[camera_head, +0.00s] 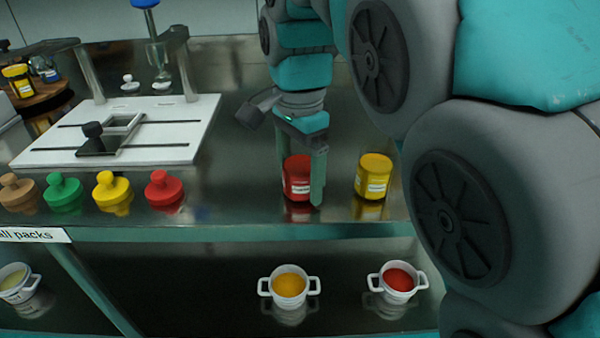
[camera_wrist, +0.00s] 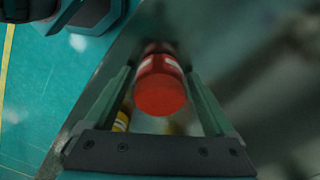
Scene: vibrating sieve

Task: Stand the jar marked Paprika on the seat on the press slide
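A red jar (camera_head: 297,178) with a white label stands upright on the steel counter; the label is too small to read surely. It also shows in the wrist view (camera_wrist: 160,95). My gripper (camera_head: 301,188) points down with its fingers on either side of this jar. In the wrist view the fingers (camera_wrist: 159,75) are apart, with narrow gaps beside the jar. The press slide, a dark plate with a square frame (camera_head: 122,124) and black knob (camera_head: 92,130), sits on the white board (camera_head: 180,148) at the left. The frame looks empty.
A yellow jar (camera_head: 373,176) stands close to the right of the red one. Brown, green, yellow (camera_head: 113,187) and red (camera_head: 163,188) knobbed pieces line the counter's front left. The press column (camera_head: 158,60) rises behind the board. White pots (camera_head: 289,286) stand lower in front.

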